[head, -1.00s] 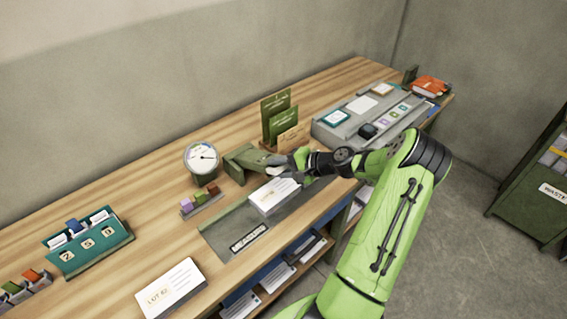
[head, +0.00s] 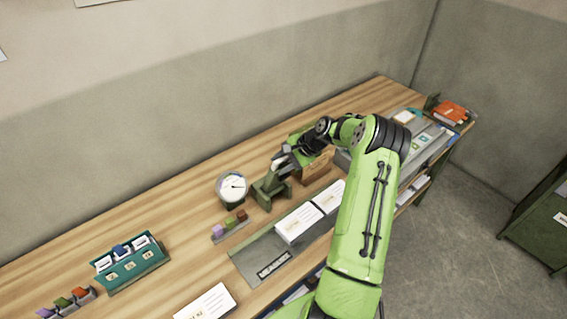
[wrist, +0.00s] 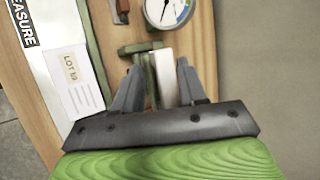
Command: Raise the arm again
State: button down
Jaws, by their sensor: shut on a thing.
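My gripper (head: 280,163) is over the table beside a dark green stand (head: 270,190). In the wrist view my gripper (wrist: 162,88) has its fingers on either side of a narrow white block (wrist: 164,72), with a green strip along its left side. The block's far end is close to the green stand in that view; I cannot tell if they touch. A white stack (head: 298,224) and a second one (head: 329,196) lie on the grey measuring mat (head: 258,262). A stack with a LOT label also shows in the wrist view (wrist: 84,98).
A round dial gauge (head: 232,186) stands left of the green stand. A small rack of coloured blocks (head: 231,226) and a teal card holder (head: 130,264) are further left. A cardboard-brown box (head: 318,166) is just right of my gripper. The back left tabletop is clear.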

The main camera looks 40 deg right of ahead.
jog(key=shift+w+r, duration=0.1)
jog(key=shift+w, duration=0.45)
jog(key=shift+a, duration=0.1)
jog(key=c, duration=1.1)
grip_release()
jog(key=shift+w, duration=0.15)
jog(key=v, duration=1.5)
jog(key=shift+s+r, duration=0.15)
jog(key=shift+s, duration=0.1)
